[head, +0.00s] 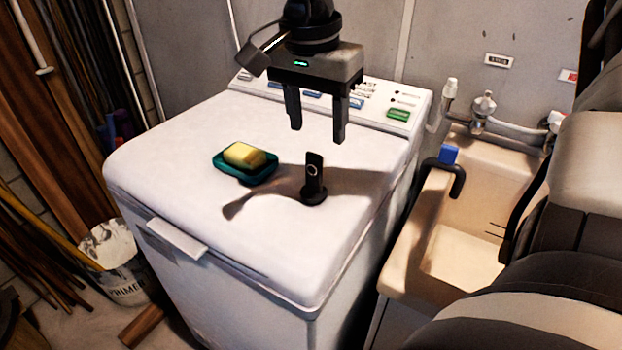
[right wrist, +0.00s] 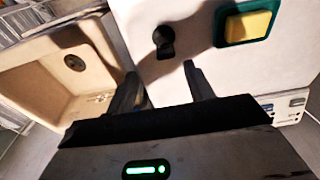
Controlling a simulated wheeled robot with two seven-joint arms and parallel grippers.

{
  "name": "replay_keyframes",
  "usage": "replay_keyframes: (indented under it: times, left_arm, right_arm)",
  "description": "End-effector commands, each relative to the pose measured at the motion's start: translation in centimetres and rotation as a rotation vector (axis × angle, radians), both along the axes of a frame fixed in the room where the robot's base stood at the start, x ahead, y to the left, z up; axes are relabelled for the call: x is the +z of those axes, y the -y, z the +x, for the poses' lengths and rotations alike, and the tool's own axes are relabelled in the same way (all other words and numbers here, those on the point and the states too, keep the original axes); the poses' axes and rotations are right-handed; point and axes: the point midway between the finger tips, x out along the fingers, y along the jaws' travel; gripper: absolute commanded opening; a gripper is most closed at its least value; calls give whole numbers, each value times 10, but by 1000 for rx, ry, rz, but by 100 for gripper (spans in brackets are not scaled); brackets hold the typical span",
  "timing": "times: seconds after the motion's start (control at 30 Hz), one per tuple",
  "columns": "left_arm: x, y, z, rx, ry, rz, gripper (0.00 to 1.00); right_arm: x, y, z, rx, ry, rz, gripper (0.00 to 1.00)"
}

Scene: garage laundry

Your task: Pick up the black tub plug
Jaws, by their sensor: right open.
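The black tub plug (head: 314,182) stands upright on the white lid of the washing machine, with a round base and a flat upright tab with a small ring. It also shows in the right wrist view (right wrist: 164,42), beyond the fingertips. My right gripper (head: 318,135) is open and empty above the lid, higher than the plug and toward the control panel. In the right wrist view its two fingers (right wrist: 160,75) are apart, with nothing between them. My left gripper is not in view.
A teal soap dish (head: 262,177) with a yellow sponge (head: 245,155) sits left of the plug. The washing machine (head: 170,170) has a raised control panel at the back. A beige sink (head: 470,215) with a tap stands to the right. A primer bucket (head: 112,262) is on the floor at left.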

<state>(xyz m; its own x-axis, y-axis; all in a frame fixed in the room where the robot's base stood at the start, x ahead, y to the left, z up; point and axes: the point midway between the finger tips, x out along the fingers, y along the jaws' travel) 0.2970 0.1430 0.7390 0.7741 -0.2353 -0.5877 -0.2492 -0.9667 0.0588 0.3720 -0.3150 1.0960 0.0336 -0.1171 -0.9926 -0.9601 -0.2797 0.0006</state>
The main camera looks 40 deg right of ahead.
Motion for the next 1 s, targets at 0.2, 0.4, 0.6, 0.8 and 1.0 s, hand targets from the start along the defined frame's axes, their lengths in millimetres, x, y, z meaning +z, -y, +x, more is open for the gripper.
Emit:
replay_keyframes:
  times: [0.2, 0.4, 0.6, 0.8, 1.0]
  left_arm:
    - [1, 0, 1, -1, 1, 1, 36]
    - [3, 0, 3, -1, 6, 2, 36]
    - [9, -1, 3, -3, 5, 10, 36]
    - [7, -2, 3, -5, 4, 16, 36]
    - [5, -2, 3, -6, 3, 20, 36]
  right_arm:
    - [-37, 4, 1, -1, -2, 1, 53]
    - [-49, 5, 3, -1, -1, 2, 53]
    - [-78, 6, 8, -1, -6, 1, 53]
    - [-96, 9, 9, -2, 0, 2, 53]
    - [-97, 9, 10, -2, 2, 3, 53]
